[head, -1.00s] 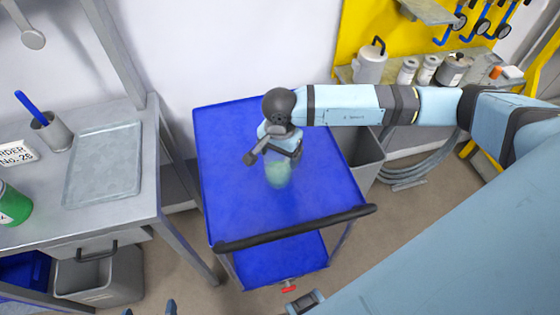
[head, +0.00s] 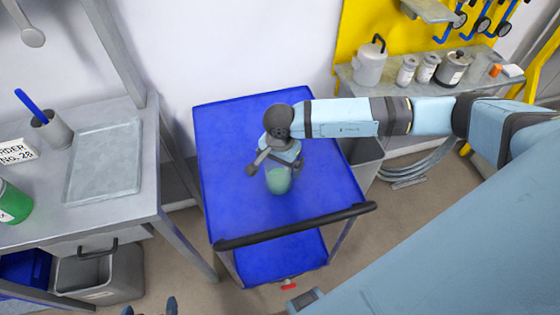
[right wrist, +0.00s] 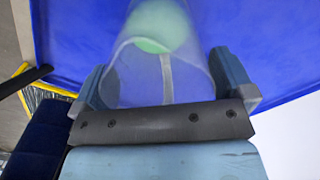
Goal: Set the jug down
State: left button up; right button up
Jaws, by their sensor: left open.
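The jug (head: 279,181) is clear, with pale green liquid in it. In the head view it is over the blue top of the cart (head: 235,185), partly hidden by my right gripper (head: 272,168). In the right wrist view the jug (right wrist: 160,75) fills the space between the two fingers of my right gripper (right wrist: 160,82), which press against its sides. I cannot tell whether its base touches the cart top. My left gripper (head: 149,309) shows only its two spread fingertips at the bottom edge, open and empty.
The cart top is otherwise clear; its black handle (head: 295,228) runs along the near edge. A grey bench (head: 140,205) at the left holds a tray (head: 104,165), a pen cup (head: 53,131) and a green can (head: 12,203). A shelf with several containers stands at the back right.

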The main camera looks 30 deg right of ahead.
jog(key=shift+r, duration=0.1)
notch_tip(320, 180, up, 12)
jog(key=b, duration=0.1)
dwell(0.4)
dwell(0.5)
